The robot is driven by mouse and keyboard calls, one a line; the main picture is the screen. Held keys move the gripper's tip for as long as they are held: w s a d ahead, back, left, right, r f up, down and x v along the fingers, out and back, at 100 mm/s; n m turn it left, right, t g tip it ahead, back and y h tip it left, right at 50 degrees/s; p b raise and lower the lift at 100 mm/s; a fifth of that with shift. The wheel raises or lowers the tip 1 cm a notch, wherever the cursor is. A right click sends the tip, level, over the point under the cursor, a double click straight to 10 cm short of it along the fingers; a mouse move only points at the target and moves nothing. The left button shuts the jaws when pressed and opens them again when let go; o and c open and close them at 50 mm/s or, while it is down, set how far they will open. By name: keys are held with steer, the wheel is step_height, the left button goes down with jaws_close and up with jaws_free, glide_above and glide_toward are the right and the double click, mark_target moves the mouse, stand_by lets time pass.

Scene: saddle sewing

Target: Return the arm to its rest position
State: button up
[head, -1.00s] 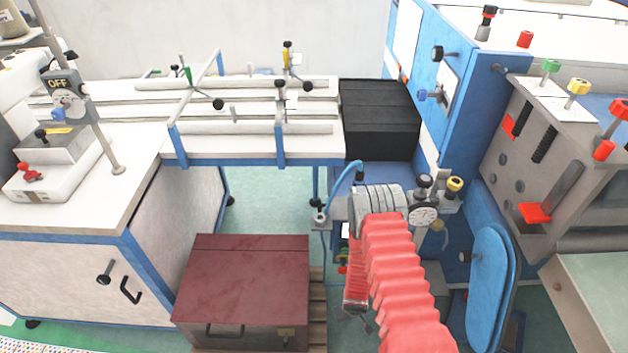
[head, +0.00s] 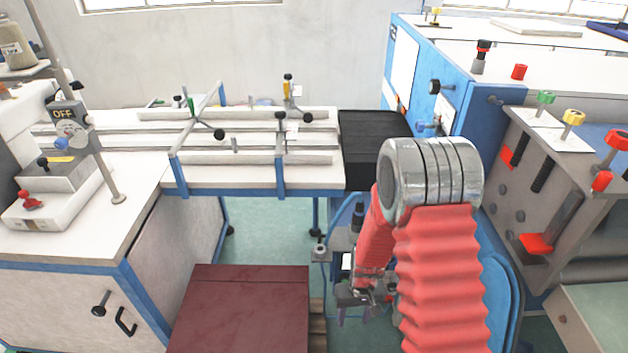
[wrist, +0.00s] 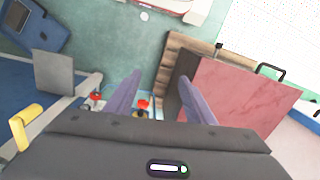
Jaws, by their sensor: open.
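My gripper (wrist: 155,95) shows in the wrist view with two purple fingers spread apart and nothing between them. In the head view my gripper (head: 352,312) is small and low, hanging below my red-sleeved arm, to the right of the dark red chest. My arm is folded, with its grey ringed joint raised in front of the blue machine and the forearm pointing down. The wrist camera looks down at the green floor.
The dark red chest (head: 240,310) stands on a wooden pallet (wrist: 178,55) close beside my gripper. A white workbench (head: 90,215) is at the left. A black box (head: 372,140) and a blue machine (head: 460,85) stand behind my arm. Green floor (head: 262,230) is open beyond the chest.

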steer(key=s+d+r+t, duration=0.1)
steer(key=s+r, duration=0.4)
steer(key=r, duration=0.9)
steer(key=s+d+r+m+t, duration=0.1)
steer(key=s+r+t, duration=0.2)
steer(key=r, duration=1.1)
steer(key=s+d+r+t, duration=0.2)
steer(key=s+r, duration=0.6)
steer(key=r, duration=0.6)
steer(key=shift+s+r+h, duration=0.3)
steer(key=shift+s, duration=0.05)
steer(key=shift+d, duration=0.1)
